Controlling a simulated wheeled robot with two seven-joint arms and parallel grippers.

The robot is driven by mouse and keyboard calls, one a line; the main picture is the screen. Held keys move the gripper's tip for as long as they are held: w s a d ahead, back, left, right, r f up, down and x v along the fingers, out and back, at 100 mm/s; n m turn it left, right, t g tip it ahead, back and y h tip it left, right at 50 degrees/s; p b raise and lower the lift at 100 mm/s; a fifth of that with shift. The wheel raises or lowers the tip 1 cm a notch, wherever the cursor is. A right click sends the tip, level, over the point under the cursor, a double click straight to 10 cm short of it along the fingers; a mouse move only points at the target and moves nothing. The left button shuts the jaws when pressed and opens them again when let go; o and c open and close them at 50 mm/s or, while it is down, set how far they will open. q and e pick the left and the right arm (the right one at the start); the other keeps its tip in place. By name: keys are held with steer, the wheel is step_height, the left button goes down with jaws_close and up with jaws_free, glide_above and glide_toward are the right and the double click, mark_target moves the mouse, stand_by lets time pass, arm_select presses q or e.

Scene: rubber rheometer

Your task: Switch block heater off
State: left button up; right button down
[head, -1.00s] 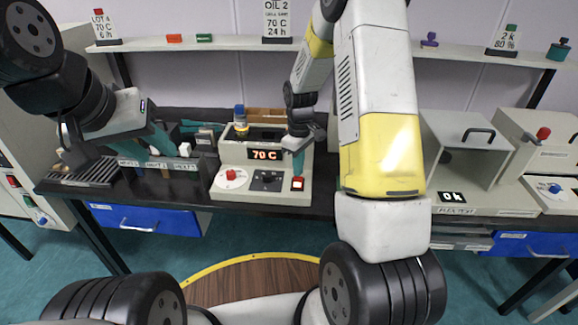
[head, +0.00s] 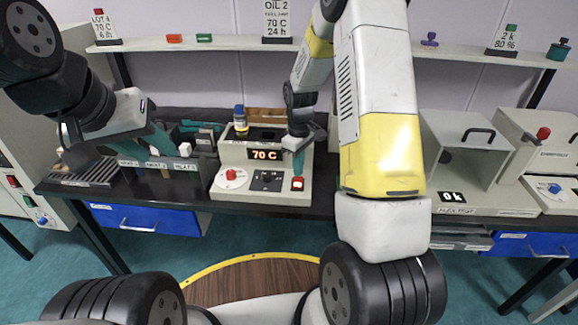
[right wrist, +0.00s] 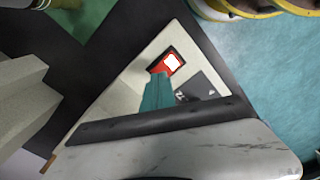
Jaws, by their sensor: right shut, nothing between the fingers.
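The block heater (head: 235,190) stands on the bench in the head view, with a lit display (head: 265,155) reading 70 C. Its red-framed switch (head: 297,184) is at the front right, with a bright centre; it also shows in the right wrist view (right wrist: 171,64). My right gripper (head: 298,172) is shut and empty, pointing down just behind the switch. In the right wrist view its teal fingertips (right wrist: 158,78) are beside the switch's edge; contact cannot be told. My left gripper (head: 165,148) is over the labelled rack at left; its jaws are not clear.
A red knob (head: 231,174) and a black dial plate (head: 266,179) are on the heater's front. A blue-topped bottle (head: 240,120) stands at its back left. The labelled rack (head: 150,163) is to the left. An open-fronted grey box (head: 462,150) stands at right.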

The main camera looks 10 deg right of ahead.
steer(key=shift+f, duration=0.95)
stand_by(0.8)
steer(key=shift+r, duration=3.5)
